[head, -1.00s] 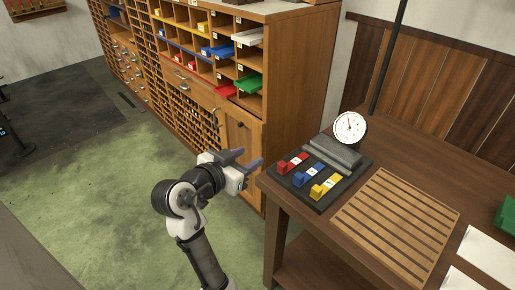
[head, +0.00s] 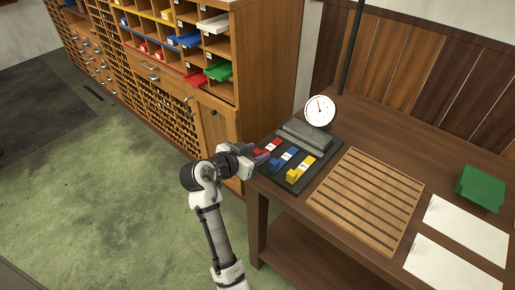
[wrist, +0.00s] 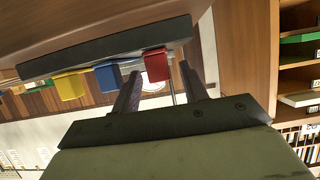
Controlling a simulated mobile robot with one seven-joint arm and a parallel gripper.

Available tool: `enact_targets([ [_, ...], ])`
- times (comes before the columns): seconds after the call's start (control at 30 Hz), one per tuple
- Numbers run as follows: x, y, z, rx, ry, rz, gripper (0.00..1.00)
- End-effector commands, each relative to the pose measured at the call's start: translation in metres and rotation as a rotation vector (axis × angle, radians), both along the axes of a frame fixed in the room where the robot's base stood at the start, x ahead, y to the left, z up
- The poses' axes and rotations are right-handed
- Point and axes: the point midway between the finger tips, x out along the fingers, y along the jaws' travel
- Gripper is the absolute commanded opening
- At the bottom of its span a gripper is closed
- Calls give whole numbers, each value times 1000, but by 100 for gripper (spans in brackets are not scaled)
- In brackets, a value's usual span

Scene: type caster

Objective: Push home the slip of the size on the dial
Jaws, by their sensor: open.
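A round white dial (head: 319,110) stands at the back of a dark tray (head: 317,171) on the table. Its needle shows, but its figures are too small to read. A red slip (head: 275,144), a blue slip (head: 284,159) and a yellow slip (head: 300,170) lie side by side in the tray, each with a white label. My gripper (head: 262,154) is open at the red slip's near end and partly hides it. In the wrist view, the red slip (wrist: 157,63) shows between my two fingers; contact cannot be told. The blue slip (wrist: 108,77) is just outside one finger.
A grey block (head: 306,134) lies in front of the dial. A slatted wooden board (head: 365,198), white sheets (head: 465,232) and a green box (head: 481,187) occupy the table. A cabinet (head: 262,70) with coloured trays in its compartments stands to the left, close to my gripper.

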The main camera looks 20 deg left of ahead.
Motion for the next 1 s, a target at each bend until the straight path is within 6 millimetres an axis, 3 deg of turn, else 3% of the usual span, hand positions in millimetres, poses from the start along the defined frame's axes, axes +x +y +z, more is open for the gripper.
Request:
enact_targets([
  [0.43, 11, -4, -5, 1, 0, 0, 44],
  [0.77, 11, -4, -5, 1, 0, 0, 2],
  [1.0, 12, -5, -5, 1, 0, 0, 0],
])
